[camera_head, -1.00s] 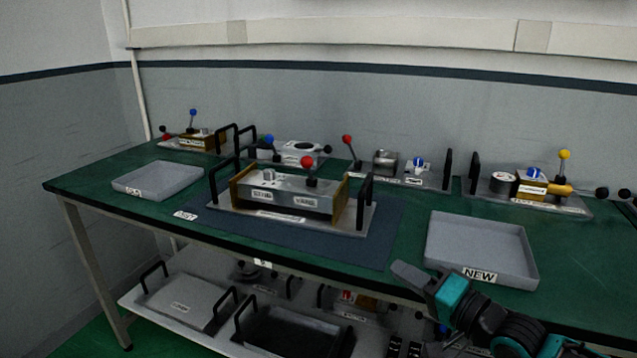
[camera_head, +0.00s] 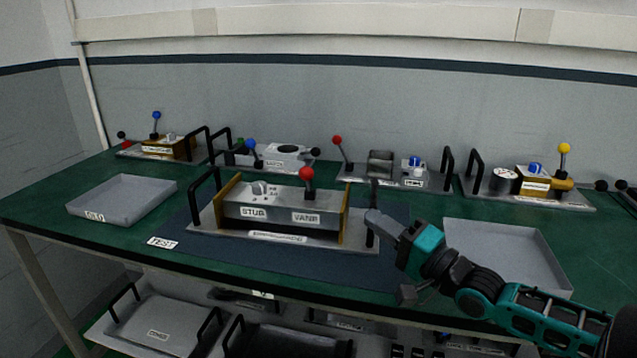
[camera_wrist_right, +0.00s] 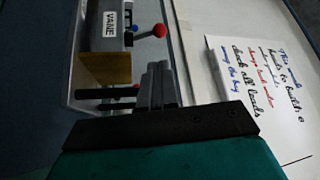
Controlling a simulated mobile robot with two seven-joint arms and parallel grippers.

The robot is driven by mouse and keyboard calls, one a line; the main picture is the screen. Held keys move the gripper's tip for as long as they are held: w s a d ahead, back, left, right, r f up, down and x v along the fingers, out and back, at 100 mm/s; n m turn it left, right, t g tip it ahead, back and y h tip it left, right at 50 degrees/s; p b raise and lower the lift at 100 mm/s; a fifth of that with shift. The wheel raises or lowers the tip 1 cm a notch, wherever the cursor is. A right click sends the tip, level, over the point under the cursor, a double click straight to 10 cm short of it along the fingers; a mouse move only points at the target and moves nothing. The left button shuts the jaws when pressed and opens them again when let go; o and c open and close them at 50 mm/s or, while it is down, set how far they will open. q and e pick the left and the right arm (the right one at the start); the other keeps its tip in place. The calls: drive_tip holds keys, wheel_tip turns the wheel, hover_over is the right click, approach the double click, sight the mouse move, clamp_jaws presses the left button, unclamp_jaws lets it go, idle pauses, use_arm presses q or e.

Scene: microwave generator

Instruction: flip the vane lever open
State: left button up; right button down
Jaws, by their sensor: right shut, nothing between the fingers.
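The vane lever is a dark stalk with a red ball (camera_head: 307,174) standing up from the grey block (camera_head: 280,210) labelled STUB and VANE, in the middle of the table. In the right wrist view the red ball (camera_wrist_right: 160,30) is beyond the fingertips, with the VANE label (camera_wrist_right: 111,22) to its left. My right gripper (camera_head: 372,216) is shut and empty, beside the right-hand handle of the unit, right of the lever and apart from it. Its closed fingers also show in the right wrist view (camera_wrist_right: 158,80). My left gripper is not in view.
A black handle (camera_head: 204,190) stands at the unit's left end. An empty grey tray (camera_head: 500,245) lies behind my right arm, and another tray (camera_head: 121,199) is at the left. Other units with levers line the back. A sheet with handwriting (camera_wrist_right: 262,88) shows in the right wrist view.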

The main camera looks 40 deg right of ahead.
approach(312, 177)
drive_tip(key=x, duration=0.7)
idle(0.7)
idle(0.4)
